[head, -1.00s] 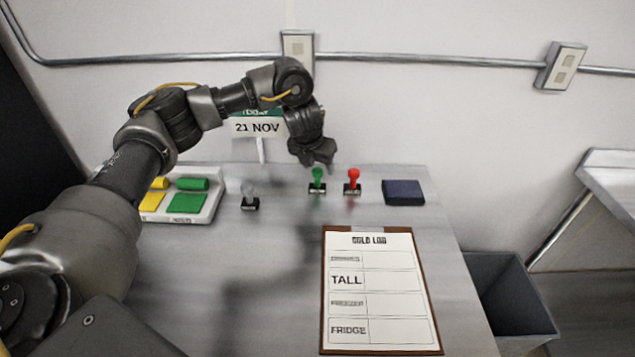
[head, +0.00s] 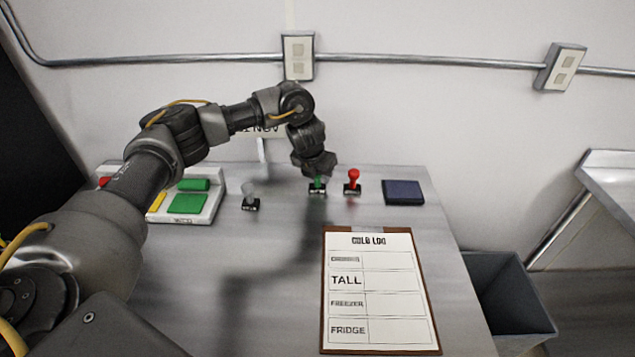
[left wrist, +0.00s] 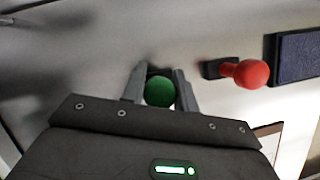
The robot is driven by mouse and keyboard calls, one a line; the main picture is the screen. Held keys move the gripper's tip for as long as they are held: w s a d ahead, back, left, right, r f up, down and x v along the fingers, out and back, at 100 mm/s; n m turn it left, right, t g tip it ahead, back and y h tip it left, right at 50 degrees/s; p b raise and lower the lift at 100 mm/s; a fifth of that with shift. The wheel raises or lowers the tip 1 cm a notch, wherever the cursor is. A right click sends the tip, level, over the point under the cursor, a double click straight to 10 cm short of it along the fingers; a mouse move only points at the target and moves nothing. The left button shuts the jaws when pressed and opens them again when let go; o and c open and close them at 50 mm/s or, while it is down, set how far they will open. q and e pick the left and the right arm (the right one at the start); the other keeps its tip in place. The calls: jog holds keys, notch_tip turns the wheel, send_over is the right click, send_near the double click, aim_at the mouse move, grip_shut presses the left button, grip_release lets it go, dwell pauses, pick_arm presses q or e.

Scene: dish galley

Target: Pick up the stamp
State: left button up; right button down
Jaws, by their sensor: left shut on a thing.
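The green stamp (head: 317,186) stands upright on the counter, its handle partly hidden by my left gripper (head: 318,176). My left gripper is shut on the green stamp's handle; in the left wrist view the round green knob (left wrist: 159,91) sits between the two fingers. A red stamp (head: 352,181) stands just right of it, and its knob also shows in the left wrist view (left wrist: 251,73). A clear grey-handled stamp (head: 249,197) stands to the left. My right gripper is not in view.
A dark blue ink pad (head: 403,192) lies right of the red stamp. A clipboard (head: 379,290) with a log sheet lies in front. A white tray (head: 207,213) with green and yellow pieces is at left. A date sign stands behind my arm.

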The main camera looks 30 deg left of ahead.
pick_arm(q)
jog(key=shift+r, duration=0.15)
jog(key=shift+w+r, duration=0.1)
jog(key=shift+r, duration=0.15)
notch_tip(320, 180, up, 2)
jog(key=shift+r+b, duration=0.1)
jog(key=shift+b, duration=0.7)
jog(key=s+a+r+p, duration=0.1)
jog(key=s+r, duration=0.9)
jog(key=s, duration=0.4)
